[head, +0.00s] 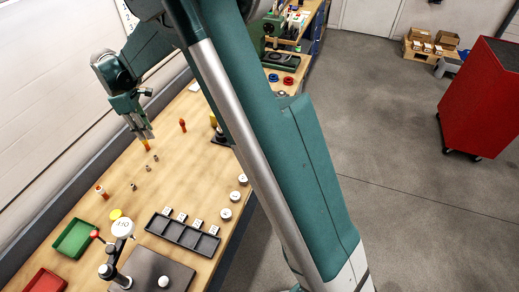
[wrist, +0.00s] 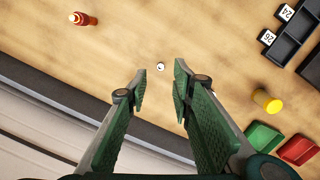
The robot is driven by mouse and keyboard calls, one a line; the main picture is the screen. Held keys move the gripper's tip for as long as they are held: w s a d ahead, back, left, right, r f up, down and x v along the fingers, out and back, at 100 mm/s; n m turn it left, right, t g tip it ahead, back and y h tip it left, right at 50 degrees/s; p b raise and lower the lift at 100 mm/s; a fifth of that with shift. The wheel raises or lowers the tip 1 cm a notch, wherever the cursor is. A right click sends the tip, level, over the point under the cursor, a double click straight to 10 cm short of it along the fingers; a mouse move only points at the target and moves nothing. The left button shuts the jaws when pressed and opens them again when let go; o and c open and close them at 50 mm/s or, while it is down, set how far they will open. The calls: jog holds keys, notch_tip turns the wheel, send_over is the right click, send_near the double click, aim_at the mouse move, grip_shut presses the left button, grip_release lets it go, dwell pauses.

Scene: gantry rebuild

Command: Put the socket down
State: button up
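My gripper (wrist: 160,84) is open, with a clear gap between its fingers and nothing held there. A small round socket (wrist: 160,66) shows between the fingertips in the wrist view, touching neither finger and apparently on the wooden bench. In the head view my gripper (head: 145,137) points down over the far left of the bench. An orange patch (head: 146,145) shows just below its tips; I cannot tell what it is. Small sockets stand on the bench nearer the camera, one (head: 148,168) and another (head: 133,186). I cannot tell which of them the wrist view shows.
An orange-red bottle (head: 183,125) stands right of the gripper, and an orange-white one (head: 101,191) nearer. A dark rack (head: 183,234) with numbered labels, a green tray (head: 74,238), a red tray (head: 45,280) and a yellow piece (wrist: 267,100) are nearby. A wall runs along the left.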

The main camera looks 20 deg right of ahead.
jog(key=s+d+r+m+t+y, duration=0.1)
jog(key=s+d+r+m+t, duration=0.4)
jog(key=s+d+r, duration=1.3)
jog(key=s+d+f+m+t, duration=0.1)
jog(key=s+d+m, duration=0.3)
jog(key=s, duration=0.7)
jog(key=s+d+f+m+t, duration=0.1)
jog(key=s+d+f+m, duration=0.1)
jog(key=s+d+m, duration=0.3)
jog(key=shift+s+d+f, duration=0.4)
jog(key=shift+s+d, duration=1.6)
jog(key=shift+s, duration=0.95)
dwell(1.6)
